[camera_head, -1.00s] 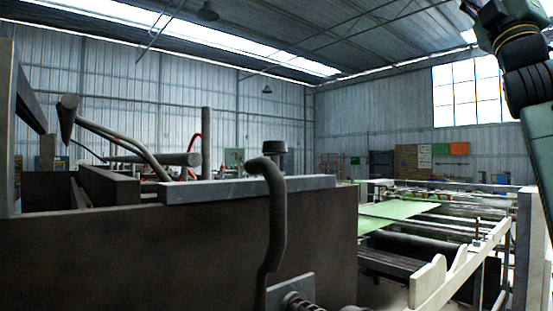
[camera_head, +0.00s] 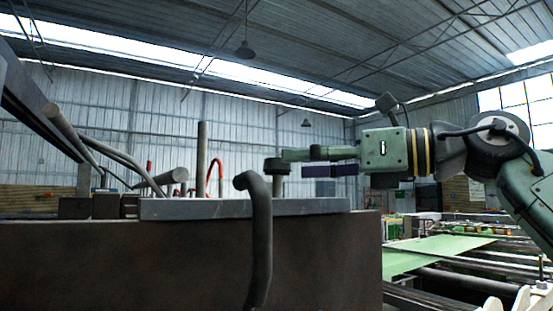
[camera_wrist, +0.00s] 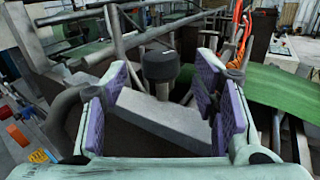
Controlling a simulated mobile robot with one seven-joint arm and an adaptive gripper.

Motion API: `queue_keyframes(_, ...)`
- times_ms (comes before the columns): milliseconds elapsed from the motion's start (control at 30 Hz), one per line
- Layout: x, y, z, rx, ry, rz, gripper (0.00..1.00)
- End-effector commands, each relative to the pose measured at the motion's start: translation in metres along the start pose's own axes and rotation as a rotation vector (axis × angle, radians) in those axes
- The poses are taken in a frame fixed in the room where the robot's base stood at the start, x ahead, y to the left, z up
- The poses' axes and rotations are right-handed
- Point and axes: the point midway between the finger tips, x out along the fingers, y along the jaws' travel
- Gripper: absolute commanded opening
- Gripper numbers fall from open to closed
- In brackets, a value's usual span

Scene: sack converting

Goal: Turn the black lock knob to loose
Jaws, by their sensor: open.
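The black lock knob (camera_head: 277,166) stands on a short post at the right part of a grey bar on top of the machine. In the wrist view the knob (camera_wrist: 161,66) appears between the tips of my two fingers, clear of both pads; whether it lies between them in depth or just beyond them I cannot tell. My gripper (camera_head: 297,163) is open and comes in from the right, level with the knob. In the wrist view my gripper (camera_wrist: 163,76) shows purple pads on both fingers. In the head view one fingertip overlaps the knob's edge.
The grey bar (camera_head: 175,208) runs under the knob, with an upright post (camera_head: 201,160) and a roller to the left. Green sheet (camera_head: 435,252) lies at right.

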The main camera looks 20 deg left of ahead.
Motion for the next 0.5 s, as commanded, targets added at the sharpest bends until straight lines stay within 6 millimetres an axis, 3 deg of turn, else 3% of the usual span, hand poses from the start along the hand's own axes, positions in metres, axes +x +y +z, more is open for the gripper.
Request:
queue_keyframes(200,0.038,0.001,0.002,0.0,0.0,0.001,0.54)
queue_keyframes(500,0.056,0.0,0.001,0.001,-0.003,0.0,0.54)
